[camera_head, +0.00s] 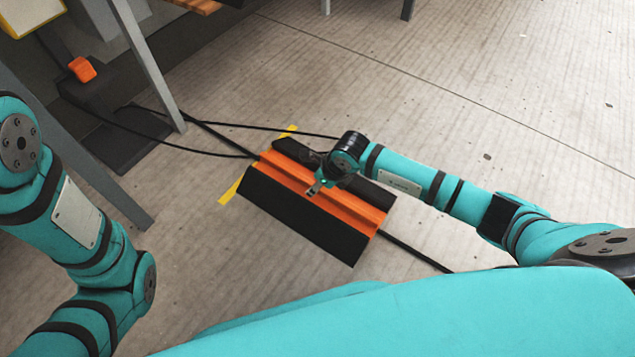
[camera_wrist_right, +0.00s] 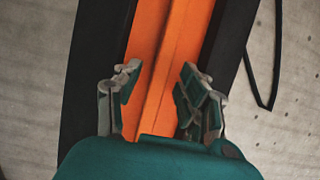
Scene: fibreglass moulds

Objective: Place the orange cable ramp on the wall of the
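The cable ramp (camera_head: 345,211), with an orange middle ridge and black sloped sides, lies on the concrete floor. My right gripper (camera_head: 316,187) is over its orange ridge. In the right wrist view the gripper (camera_wrist_right: 157,88) has its two fingers spread apart, with the orange ridge (camera_wrist_right: 165,50) showing between and beyond them. I cannot tell whether the fingers touch the ramp. My left arm is at the left edge of the head view, and its gripper is out of view. No wall of the place is clearly identifiable.
Black cables (camera_head: 235,125) run along the floor to the ramp, and one emerges at its lower right. Yellow tape (camera_head: 230,190) marks the floor beside it. Grey metal legs (camera_head: 150,75) and a dark base with an orange piece (camera_head: 82,69) stand at left. Floor at upper right is clear.

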